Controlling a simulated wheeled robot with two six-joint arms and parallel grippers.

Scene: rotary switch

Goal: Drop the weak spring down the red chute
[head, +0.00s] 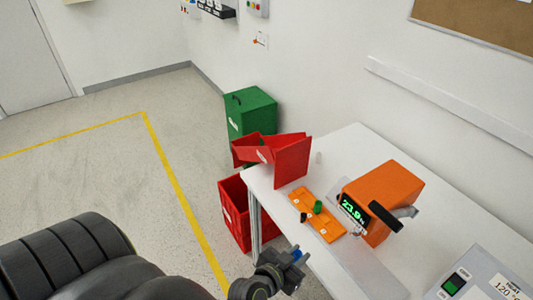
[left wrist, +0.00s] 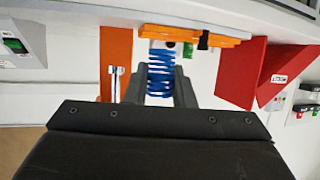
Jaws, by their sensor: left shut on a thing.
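My left gripper (head: 296,256) is shut on a blue spring (left wrist: 160,74), low in front of the white table's near edge in the head view. The coils show between both fingers in the left wrist view. The red chute (head: 292,160) stands at the table's far left corner, away from the gripper; it also shows at the right in the left wrist view (left wrist: 243,75). An orange tray (head: 327,228) on the table holds a green spring-like piece (head: 318,207) and a black piece (head: 303,217). Which spring is weak cannot be told by looks. My right gripper is not in view.
An orange tester (head: 395,186) with a green readout near 23.9 and a black handle stands on the white table (head: 345,150). A red bin (head: 234,210) stands on the floor below the chute, a green bin (head: 250,108) behind. A grey panel (head: 480,280) is at right.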

